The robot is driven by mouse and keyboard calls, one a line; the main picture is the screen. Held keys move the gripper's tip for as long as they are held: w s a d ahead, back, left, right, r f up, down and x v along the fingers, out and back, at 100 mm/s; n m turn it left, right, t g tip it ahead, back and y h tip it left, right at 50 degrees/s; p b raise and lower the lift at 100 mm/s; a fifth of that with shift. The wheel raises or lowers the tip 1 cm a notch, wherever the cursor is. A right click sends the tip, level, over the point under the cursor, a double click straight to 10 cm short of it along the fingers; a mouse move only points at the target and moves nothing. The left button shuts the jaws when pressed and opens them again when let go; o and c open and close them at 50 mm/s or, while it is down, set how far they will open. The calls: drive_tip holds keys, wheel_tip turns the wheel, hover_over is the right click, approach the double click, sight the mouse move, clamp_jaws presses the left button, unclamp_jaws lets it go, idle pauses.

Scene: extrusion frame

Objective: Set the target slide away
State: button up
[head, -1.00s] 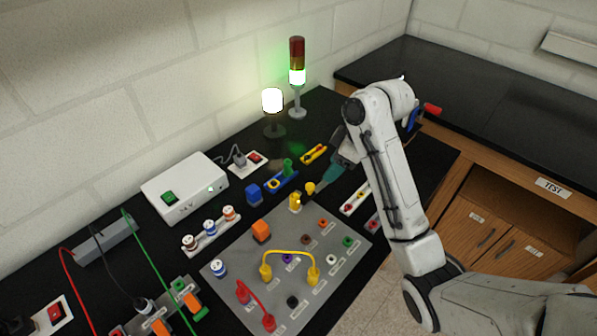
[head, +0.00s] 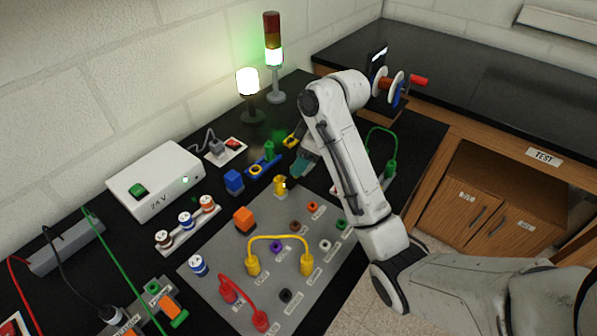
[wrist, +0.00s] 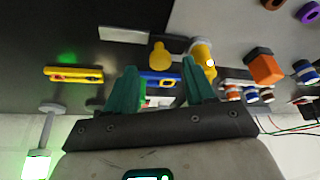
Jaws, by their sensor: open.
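I cannot tell which piece is the target slide. A blue slide (head: 265,166) with a yellow ring and a green post (head: 269,150) lies on the bench; it shows between my fingers in the wrist view (wrist: 160,79). A yellow slide (wrist: 73,74) lies left of them; the arm partly hides it in the head view (head: 291,141). My gripper (wrist: 160,66) has its two teal fingers apart and nothing held. In the head view it (head: 303,163) hangs right of the blue slide. A yellow knob (wrist: 160,54) shows between the fingertips; another (wrist: 201,52) shows by the right fingertip.
The grey plug board (head: 215,275) carries yellow and red leads and an orange block (head: 244,220). The white power box (head: 155,180), blue block (head: 233,181), lit lamp (head: 248,85) and signal tower (head: 273,60) stand behind. The dark far bench (head: 480,90) is mostly clear.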

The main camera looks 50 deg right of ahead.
drive_tip(key=shift+x, duration=1.1)
drive_tip(key=shift+c, duration=0.4)
clamp_jaws()
